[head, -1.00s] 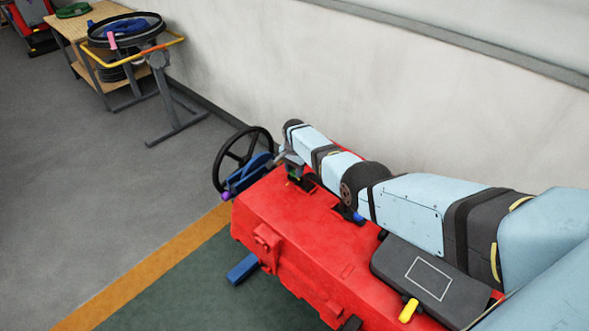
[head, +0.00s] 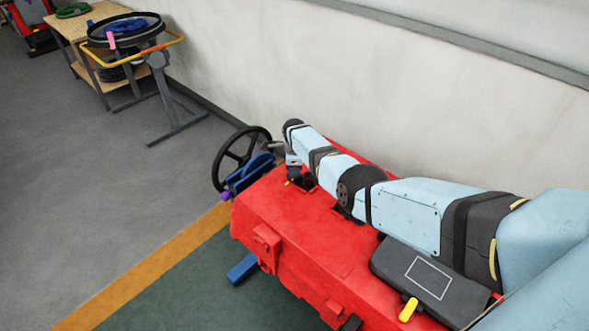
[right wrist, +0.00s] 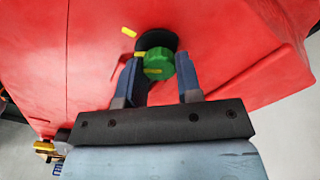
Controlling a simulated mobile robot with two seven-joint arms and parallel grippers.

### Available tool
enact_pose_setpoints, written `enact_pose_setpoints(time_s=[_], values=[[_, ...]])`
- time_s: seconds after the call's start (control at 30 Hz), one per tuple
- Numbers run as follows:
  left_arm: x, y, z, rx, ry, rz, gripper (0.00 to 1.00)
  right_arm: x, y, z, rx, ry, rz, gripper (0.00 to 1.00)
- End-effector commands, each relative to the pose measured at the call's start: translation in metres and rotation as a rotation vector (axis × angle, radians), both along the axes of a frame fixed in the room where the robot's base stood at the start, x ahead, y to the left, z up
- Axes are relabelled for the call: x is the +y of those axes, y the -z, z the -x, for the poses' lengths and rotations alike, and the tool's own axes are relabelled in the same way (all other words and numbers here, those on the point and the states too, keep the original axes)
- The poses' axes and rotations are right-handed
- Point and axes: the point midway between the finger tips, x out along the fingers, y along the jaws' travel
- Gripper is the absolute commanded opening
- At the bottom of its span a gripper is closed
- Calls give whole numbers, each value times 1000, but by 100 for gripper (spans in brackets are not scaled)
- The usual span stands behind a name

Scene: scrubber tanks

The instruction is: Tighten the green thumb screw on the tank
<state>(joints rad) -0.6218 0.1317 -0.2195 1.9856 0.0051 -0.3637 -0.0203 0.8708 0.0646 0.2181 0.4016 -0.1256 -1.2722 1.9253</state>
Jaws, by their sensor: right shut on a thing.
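The red tank (head: 285,225) lies below my right arm. The green thumb screw (right wrist: 159,58) shows in the right wrist view, in front of a dark round recess in the tank's red surface. It has a yellow mark on its near side. A separate yellow mark (right wrist: 129,32) is on the tank, up and left of the screw. My right gripper (right wrist: 158,68) has one finger on each side of the screw and is shut on it. In the head view the right gripper (head: 293,173) is small at the tank's far end, and the screw is hidden there. My left gripper is out of view.
A black handwheel (head: 240,158) and a blue part (head: 247,174) sit at the tank's far end. A dark grey panel (head: 425,268) with a yellow handle (head: 408,309) lies nearer. A pale wall runs behind. The grey floor at left is open.

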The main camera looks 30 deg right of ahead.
Motion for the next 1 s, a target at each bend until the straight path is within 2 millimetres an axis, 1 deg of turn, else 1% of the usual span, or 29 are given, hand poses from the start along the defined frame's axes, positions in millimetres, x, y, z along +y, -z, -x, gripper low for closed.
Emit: enact_pose_setpoints(time_s=[0.03,0.3,0.5,0.73,1.0], values=[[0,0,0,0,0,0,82,-1,-8,-6,-16,45,2,9],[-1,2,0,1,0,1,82,-1,-8,-6,-15,268,1,9],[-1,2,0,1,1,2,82,-1,-8,-6,-14,385,0,9],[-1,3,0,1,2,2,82,-1,-8,-6,-14,461,0,9],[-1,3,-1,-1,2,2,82,-1,-8,-6,-13,485,0,9]])
